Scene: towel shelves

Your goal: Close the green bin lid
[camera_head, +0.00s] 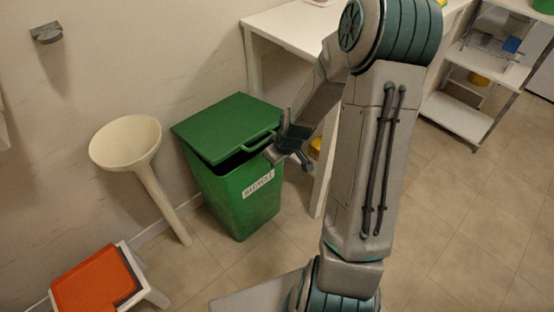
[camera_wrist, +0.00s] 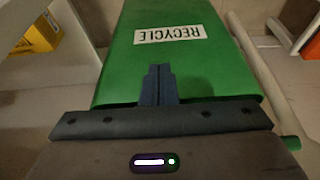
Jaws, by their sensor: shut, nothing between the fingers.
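The green bin (camera_head: 235,195) stands on the floor by the wall, with a white RECYCLE label (camera_head: 258,183) on its front. Its green lid (camera_head: 225,127) is slightly raised; a dark gap shows between the lid's front edge and the rim. A handle (camera_head: 259,141) is on the lid's front edge. My gripper (camera_head: 270,154) is shut and empty at the bin's upper front, close to the handle; I cannot tell whether it touches. In the wrist view my shut fingers (camera_wrist: 157,84) are in front of the bin's green front (camera_wrist: 200,75), with the label upside down.
A cream basin on a stand (camera_head: 126,142) is left of the bin. An orange-topped stool (camera_head: 97,280) is at the lower left. A white table (camera_head: 287,30) stands behind and right of the bin. Open tiled floor (camera_head: 450,220) lies to the right.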

